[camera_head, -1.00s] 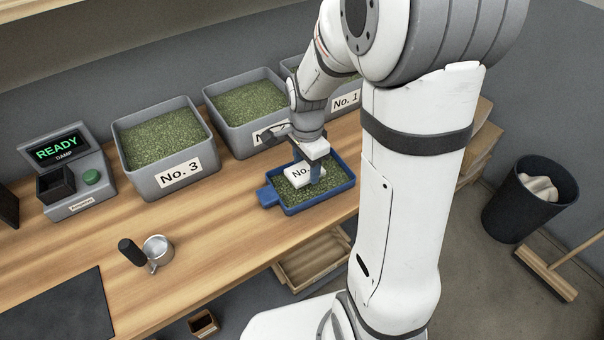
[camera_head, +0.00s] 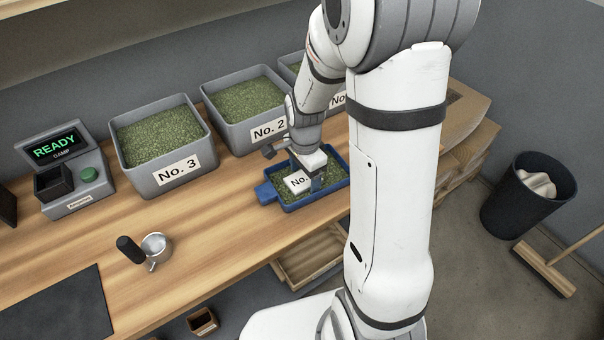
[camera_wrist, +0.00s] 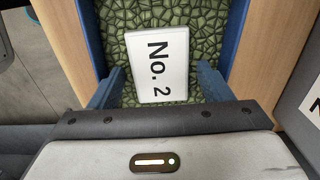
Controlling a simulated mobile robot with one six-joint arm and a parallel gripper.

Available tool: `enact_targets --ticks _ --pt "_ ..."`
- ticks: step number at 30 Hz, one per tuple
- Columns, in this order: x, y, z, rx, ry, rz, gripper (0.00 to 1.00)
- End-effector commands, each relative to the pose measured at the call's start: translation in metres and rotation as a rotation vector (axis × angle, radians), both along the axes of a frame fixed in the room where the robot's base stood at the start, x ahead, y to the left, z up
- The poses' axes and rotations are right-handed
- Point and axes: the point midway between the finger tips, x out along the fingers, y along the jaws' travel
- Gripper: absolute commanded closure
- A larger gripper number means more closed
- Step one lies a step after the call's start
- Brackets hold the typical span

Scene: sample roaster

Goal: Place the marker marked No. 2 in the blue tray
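The white marker reading "No. 2" (camera_wrist: 158,64) lies on the green beans inside the blue tray (camera_wrist: 236,36). In the head view the marker (camera_head: 297,182) shows partly, with its number hidden behind my gripper (camera_head: 313,184). The blue tray (camera_head: 268,193) stands on the wooden counter. In the wrist view my gripper (camera_wrist: 160,84) has its two fingers apart, one on each side of the marker's near end, with green gaps between fingers and marker. It holds nothing.
Grey bins labelled No. 3 (camera_head: 160,165) and No. 2 (camera_head: 245,135) stand behind the tray, with a third bin (camera_head: 290,68) partly hidden by my arm. A metal cup with a black handle (camera_head: 154,247) and a READY device (camera_head: 68,165) are to the left.

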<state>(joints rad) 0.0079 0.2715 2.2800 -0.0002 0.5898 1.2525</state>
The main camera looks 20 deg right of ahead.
Motion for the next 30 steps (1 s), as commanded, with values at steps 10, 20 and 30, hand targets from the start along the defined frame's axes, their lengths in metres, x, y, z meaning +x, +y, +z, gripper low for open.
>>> enact_targets --ticks 10,20,30 --pt "0.000 0.000 0.005 0.000 0.000 0.001 0.25" --pt "0.001 0.001 0.065 0.000 -0.007 0.002 0.25" --pt "0.000 0.001 0.118 0.000 -0.002 0.002 0.25"
